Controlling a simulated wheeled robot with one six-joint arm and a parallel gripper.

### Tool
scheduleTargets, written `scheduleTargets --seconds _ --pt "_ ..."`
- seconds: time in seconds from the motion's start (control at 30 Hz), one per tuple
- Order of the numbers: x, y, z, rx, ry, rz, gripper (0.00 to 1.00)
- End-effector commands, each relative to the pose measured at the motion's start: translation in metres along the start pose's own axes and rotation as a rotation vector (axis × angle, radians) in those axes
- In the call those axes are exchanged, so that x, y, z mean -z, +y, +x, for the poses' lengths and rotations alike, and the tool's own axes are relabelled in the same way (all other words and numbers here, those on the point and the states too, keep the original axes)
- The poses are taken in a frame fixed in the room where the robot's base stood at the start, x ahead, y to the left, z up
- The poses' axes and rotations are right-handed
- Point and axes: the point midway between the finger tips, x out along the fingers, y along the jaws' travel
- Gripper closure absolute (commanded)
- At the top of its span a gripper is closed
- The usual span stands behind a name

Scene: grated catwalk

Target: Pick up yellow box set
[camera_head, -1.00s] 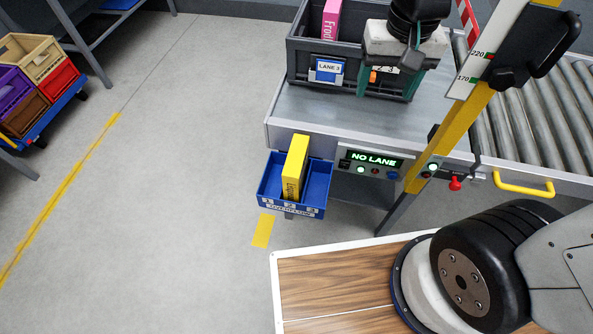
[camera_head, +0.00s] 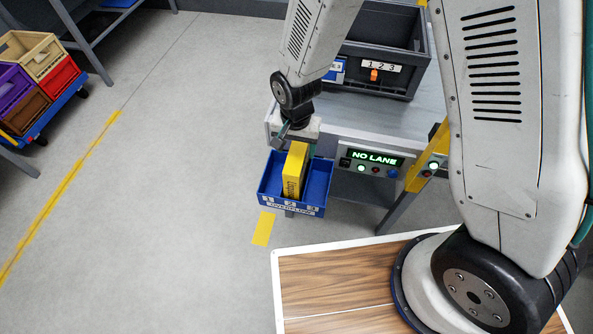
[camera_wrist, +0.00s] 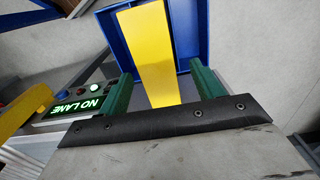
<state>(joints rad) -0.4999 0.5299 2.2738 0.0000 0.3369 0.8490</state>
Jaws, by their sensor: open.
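The yellow box (camera_head: 296,171) stands upright in the middle of a blue overflow bin (camera_head: 270,190) on the front of the conveyor station. In the wrist view the yellow box (camera_wrist: 148,50) lies between the two green fingers of my gripper (camera_wrist: 160,82), with the blue bin (camera_wrist: 112,40) behind it. The fingers are open, one on each side of the box, with a gap on both sides. In the head view my gripper (camera_head: 299,143) is just above and behind the box, and its fingers are mostly hidden.
A grey lane tote (camera_head: 400,65) stands on the metal table behind. A "NO LANE" panel (camera_head: 376,158) with buttons is right of the bin. A yellow post (camera_head: 426,172) stands further right. A cart with coloured crates (camera_head: 40,85) is at far left; floor between is clear.

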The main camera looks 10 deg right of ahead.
Motion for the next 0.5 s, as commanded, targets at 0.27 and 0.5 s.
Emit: scheduleTargets --seconds 0.27,0.5 --pt "-0.003 0.003 0.040 -0.003 -0.003 -0.001 0.34" --pt "-0.002 0.003 0.051 -0.001 -0.001 -0.001 0.34"
